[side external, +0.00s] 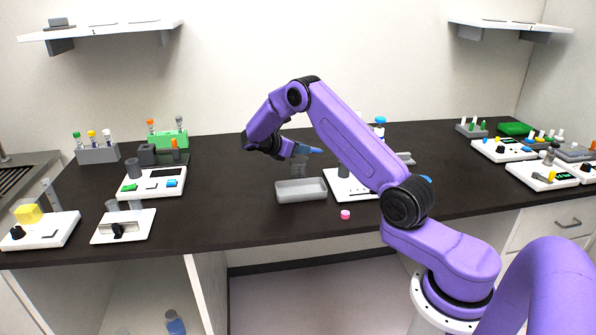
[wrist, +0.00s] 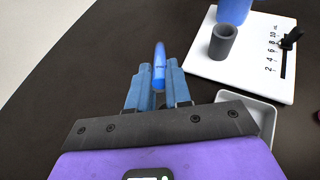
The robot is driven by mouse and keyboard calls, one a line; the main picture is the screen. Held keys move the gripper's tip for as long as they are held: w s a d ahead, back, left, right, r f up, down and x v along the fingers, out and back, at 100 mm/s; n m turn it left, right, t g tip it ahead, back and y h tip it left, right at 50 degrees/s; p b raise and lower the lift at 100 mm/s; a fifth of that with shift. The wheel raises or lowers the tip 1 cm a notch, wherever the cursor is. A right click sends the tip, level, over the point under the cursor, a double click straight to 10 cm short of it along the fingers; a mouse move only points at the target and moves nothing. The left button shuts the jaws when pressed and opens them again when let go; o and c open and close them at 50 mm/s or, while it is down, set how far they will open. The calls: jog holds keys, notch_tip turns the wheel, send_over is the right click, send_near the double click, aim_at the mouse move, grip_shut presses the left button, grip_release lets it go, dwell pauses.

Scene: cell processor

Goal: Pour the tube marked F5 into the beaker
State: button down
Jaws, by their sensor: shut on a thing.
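My gripper (side external: 299,150) is shut on a blue tube (side external: 315,151), held above the table and lying close to level, its end pointing right. In the wrist view the blue tube (wrist: 160,62) sticks out between the two blue fingers (wrist: 158,95). No F5 mark is readable on it. A greyish see-through vessel (side external: 298,169), perhaps the beaker, shows just below the gripper in the side view; its outline is faint.
A grey tray (side external: 301,191) lies below the gripper. A white device (wrist: 265,72) bears a grey cup (wrist: 222,42) and a blue vessel (wrist: 233,10). A pink cap (side external: 345,214) lies near the table's front. Racks and instruments stand at both sides.

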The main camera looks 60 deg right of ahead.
jog(key=shift+f+h, duration=0.15)
jog(key=shift+h, duration=0.35)
jog(key=shift+f, duration=0.1)
jog(key=shift+a+f+g+h, duration=0.15)
jog(key=shift+g+h, duration=0.15)
jog(key=shift+h, duration=0.2)
jog(key=shift+h, duration=0.6)
jog(key=shift+g+h, duration=0.3)
jog(key=shift+h, duration=0.3)
